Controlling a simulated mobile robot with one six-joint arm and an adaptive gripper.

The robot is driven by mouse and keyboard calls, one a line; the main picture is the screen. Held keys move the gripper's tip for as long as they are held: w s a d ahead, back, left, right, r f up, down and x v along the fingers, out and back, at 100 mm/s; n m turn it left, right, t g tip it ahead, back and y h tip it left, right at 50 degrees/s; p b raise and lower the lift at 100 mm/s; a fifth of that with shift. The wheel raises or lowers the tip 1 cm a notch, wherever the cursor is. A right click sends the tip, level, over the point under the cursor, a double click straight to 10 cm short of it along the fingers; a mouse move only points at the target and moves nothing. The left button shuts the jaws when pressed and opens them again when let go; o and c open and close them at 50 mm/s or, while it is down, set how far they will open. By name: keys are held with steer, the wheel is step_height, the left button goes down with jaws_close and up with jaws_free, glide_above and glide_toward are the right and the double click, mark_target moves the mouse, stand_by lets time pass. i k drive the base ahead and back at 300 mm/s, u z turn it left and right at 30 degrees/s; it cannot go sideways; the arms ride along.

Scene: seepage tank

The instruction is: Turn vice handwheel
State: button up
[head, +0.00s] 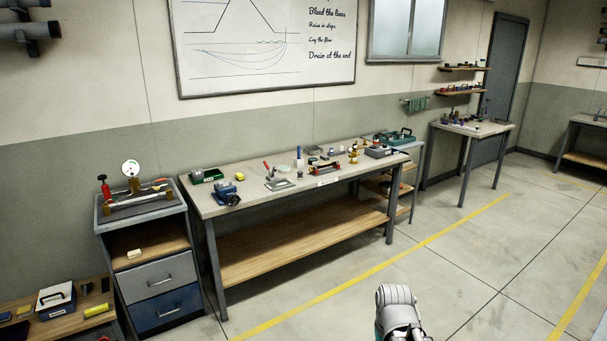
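A small blue vice-like tool (231,199) sits at the front left corner of the long workbench (222,210). It is small in the head view, and I cannot clearly make out its handwheel or how the wheel is turned. A part of my own arm, pale grey and rounded, shows at the bottom, in front of the bench and well apart from the vice. The fingers of my gripper do not show.
A yellow object (239,176) and a green tray (207,175) lie behind the vice. A grey drawer cabinet (158,277) with a gauge rig (139,201) on top stands left of the bench. Open floor (470,270) lies in front, with yellow lines.

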mark_target(231, 199)
steer(key=u, duration=0.05)
steer(key=i, duration=1.8)
steer(key=u, duration=0.8)
steer(key=i, duration=0.7)
steer(key=u, duration=0.25)
steer(key=k, duration=0.6)
steer(key=u, duration=0.1)
steer(key=i, duration=0.4)
steer(key=u, duration=0.05)
